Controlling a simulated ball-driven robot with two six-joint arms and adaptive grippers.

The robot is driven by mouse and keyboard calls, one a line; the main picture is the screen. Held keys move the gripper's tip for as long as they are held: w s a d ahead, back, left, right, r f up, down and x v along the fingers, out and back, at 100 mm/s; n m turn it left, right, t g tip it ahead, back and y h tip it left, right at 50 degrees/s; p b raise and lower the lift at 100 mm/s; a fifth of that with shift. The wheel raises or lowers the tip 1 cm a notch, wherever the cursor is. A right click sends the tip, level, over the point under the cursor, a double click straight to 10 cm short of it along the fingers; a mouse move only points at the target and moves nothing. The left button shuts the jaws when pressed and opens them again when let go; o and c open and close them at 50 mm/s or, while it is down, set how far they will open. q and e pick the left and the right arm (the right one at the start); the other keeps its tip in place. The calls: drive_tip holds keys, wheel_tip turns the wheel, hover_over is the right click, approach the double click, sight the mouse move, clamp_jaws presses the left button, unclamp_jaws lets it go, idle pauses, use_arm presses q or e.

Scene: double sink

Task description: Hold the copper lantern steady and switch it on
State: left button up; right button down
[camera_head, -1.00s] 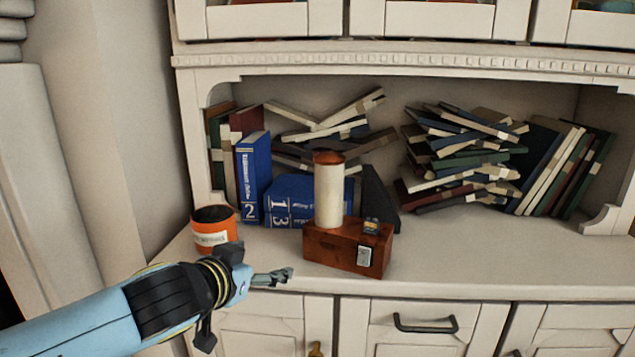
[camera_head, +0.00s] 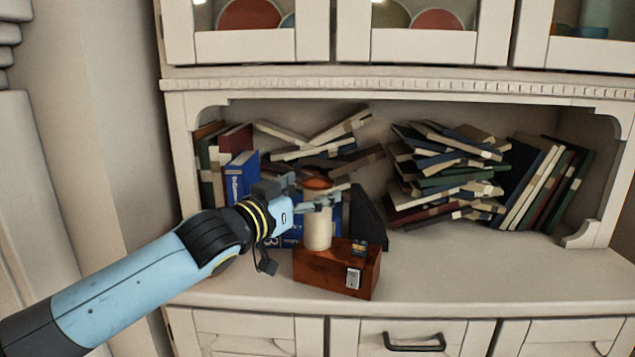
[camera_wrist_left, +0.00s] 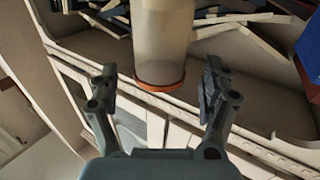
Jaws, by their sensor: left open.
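The copper lantern (camera_head: 318,236) stands upright on the cabinet shelf, with a pale cylinder, a copper-coloured cap (camera_head: 317,183) and a reddish-brown box base (camera_head: 322,272). A small light switch plate (camera_head: 353,279) is on the base's front, and a small dark-and-yellow part (camera_head: 360,247) is on its top. My left gripper (camera_head: 318,202) is open at the upper cylinder, just below the cap, and its fingers cover part of it. In the left wrist view the cylinder (camera_wrist_left: 163,40) shows between the spread fingers (camera_wrist_left: 160,85), with a gap on each side. My right gripper is not in view.
Blue volumes (camera_head: 240,178) and other books stand behind the lantern and my left gripper. A messy book pile (camera_head: 445,170) and leaning books fill the right of the niche. The shelf top (camera_head: 480,265) right of the lantern is clear. A drawer handle (camera_head: 414,342) is below.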

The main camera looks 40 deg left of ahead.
use_arm(q)
drive_tip(key=shift+w+f, duration=0.1)
drive_tip(key=shift+w, duration=1.55)
drive_tip(key=c, duration=1.4)
drive_tip(key=shift+c, duration=0.5)
